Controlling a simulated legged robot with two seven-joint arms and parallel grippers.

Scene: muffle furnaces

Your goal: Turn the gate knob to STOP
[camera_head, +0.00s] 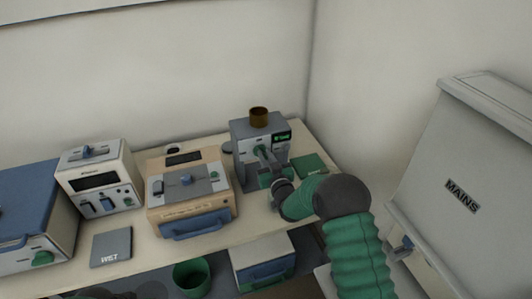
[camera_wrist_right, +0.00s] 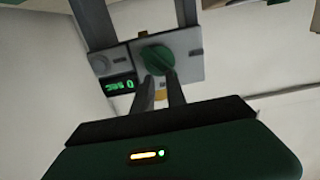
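The gate knob is a round green knob (camera_wrist_right: 157,58) on a light grey plate in the right wrist view. In the head view the green knob (camera_head: 259,150) is on the front of a grey machine (camera_head: 243,138), partly behind my right gripper. My right gripper (camera_wrist_right: 161,77) has its two dark fingers a little apart, with the tips at the knob's lower edge. A yellow patch shows between the fingers. I cannot tell whether the tips touch the knob. No STOP mark is readable. My left gripper is not in view.
A brown cup (camera_head: 259,117) stands on the grey machine, whose green-lit display (camera_wrist_right: 119,86) shows beside the knob. A beige furnace (camera_head: 190,210) and a white device (camera_head: 98,178) stand to the left. A cabinet marked MAINS (camera_head: 462,150) is at right. A green pad (camera_head: 310,165) lies nearby.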

